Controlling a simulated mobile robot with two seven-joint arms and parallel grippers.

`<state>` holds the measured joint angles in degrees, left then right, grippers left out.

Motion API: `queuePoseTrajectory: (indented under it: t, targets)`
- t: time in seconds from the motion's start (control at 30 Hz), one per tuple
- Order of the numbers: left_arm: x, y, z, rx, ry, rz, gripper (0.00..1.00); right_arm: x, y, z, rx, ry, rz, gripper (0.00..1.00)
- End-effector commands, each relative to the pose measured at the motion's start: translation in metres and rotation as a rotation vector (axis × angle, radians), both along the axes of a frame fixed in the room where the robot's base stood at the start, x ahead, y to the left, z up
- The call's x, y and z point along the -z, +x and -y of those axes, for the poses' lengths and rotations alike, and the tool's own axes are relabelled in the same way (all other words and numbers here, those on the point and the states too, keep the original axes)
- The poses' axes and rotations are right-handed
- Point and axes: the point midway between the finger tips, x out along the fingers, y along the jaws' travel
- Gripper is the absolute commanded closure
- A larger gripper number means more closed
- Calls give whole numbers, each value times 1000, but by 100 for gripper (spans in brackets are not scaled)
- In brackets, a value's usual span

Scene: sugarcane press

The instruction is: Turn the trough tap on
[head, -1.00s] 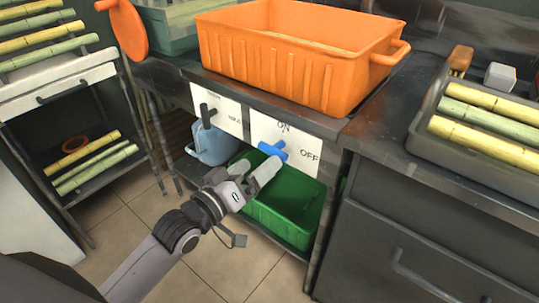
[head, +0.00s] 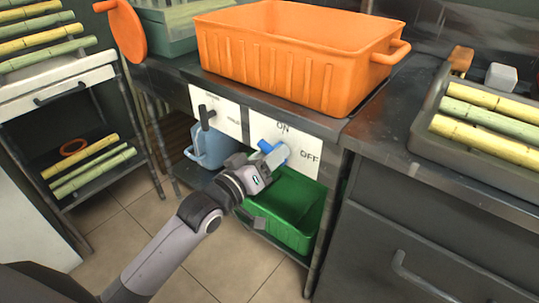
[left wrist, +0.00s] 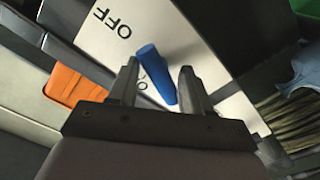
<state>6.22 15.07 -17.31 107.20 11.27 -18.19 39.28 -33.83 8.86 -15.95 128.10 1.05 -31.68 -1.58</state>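The blue tap handle (head: 278,151) sits on a white panel (head: 306,168) with ON printed above it and OFF to its right. My left gripper (head: 262,158) is at the handle and hides part of it. In the left wrist view, the blue handle (left wrist: 156,76) lies between the two spread fingers of my left gripper (left wrist: 160,84), with gaps beside it. The OFF label shows at the upper left there, and the other label is partly hidden. My right gripper is out of view.
An orange trough (head: 300,62) stands on the counter above the panel. A green bin (head: 290,208) sits on the shelf below. Left of the tap are a second panel with a black handle (head: 207,117) and a blue bucket (head: 213,146). The floor in front is clear.

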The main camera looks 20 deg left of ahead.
Motion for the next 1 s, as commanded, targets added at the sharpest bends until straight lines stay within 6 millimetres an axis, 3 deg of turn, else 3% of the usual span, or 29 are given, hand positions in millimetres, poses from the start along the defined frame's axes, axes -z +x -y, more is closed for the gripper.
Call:
queuePoseTrajectory:
  t: [0.03, 0.1, 0.13, 0.57, 1.0]
  targets:
    - [0, 0, 0, 1, 0, 2, 72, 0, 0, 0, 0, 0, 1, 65]
    - [-1, 0, 0, 1, 0, 2, 95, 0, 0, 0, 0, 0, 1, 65]
    - [-1, 0, 1, 1, -1, 2, 100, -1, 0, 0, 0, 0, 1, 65]
    - [-2, -1, 2, 5, 38, 16, 100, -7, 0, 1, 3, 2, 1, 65]
    - [-4, -1, 3, 8, 341, 123, 100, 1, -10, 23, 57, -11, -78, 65]
